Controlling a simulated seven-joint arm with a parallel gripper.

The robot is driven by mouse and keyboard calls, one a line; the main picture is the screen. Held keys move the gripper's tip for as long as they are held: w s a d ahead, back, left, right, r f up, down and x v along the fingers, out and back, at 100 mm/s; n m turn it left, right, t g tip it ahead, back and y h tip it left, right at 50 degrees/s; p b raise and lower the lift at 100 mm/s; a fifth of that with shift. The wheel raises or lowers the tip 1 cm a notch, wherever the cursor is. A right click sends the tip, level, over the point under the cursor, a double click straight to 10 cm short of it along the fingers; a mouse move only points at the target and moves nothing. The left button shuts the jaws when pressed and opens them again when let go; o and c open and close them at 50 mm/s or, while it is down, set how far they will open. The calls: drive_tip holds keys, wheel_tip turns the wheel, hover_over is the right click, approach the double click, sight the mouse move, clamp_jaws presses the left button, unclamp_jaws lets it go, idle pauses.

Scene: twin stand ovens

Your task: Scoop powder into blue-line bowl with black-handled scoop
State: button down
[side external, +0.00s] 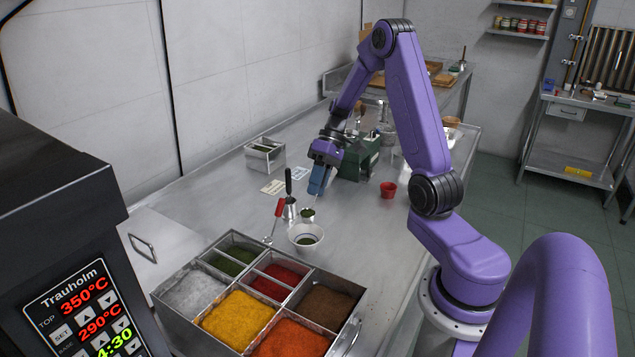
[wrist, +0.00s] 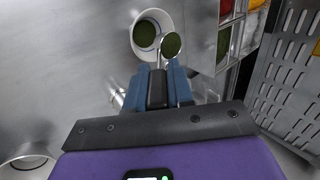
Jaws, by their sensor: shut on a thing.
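My gripper (side external: 316,194) is shut on the black handle of a scoop (wrist: 157,92), and its blue fingers clasp it in the wrist view (wrist: 158,72). The scoop's round head (wrist: 171,44) holds dark green powder and also shows in the side view (side external: 308,213). A white bowl (side external: 317,234) stands on the counter with green powder inside. The bowl also shows in the wrist view (wrist: 137,22), where the scoop head overlaps its right edge. In the side view the head is just behind the bowl's rim.
A metal spice tray (side external: 180,318) with several coloured powders stands in front of the bowl. A metal cup (side external: 290,211) with another black-handled utensil (side external: 289,180) and a red-handled tool (side external: 278,210) are at left. A red cup (side external: 388,190) stands right. The counter between is clear.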

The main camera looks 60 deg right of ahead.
drive_tip(key=shift+f, duration=1.2)
drive_tip(key=shift+a+r+h, duration=0.45)
drive_tip(key=shift+a+h, duration=0.2)
drive_tip(key=shift+h, duration=0.4)
drive_tip(key=shift+a+r+h, duration=0.5)
drive_tip(key=shift+a+h, duration=0.2)
drive_tip(key=shift+h, duration=0.4)
drive_tip(key=shift+a+r+h, duration=0.45)
drive_tip(key=shift+a+h, duration=0.2)
drive_tip(key=shift+h, duration=0.4)
drive_tip(key=shift+a+r+h, duration=0.25)
drive_tip(key=shift+a+h, duration=1)
drive_tip(key=shift+h, duration=0.35)
drive_tip(key=a+f+h, duration=0.2)
drive_tip(key=a+h, duration=0.4)
drive_tip(key=h, duration=0.2)
drive_tip(key=shift+a+h, duration=0.3)
drive_tip(key=shift+a, duration=0.05)
drive_tip(key=shift+a+h, duration=0.2)
drive_tip(key=shift+h, duration=0.1)
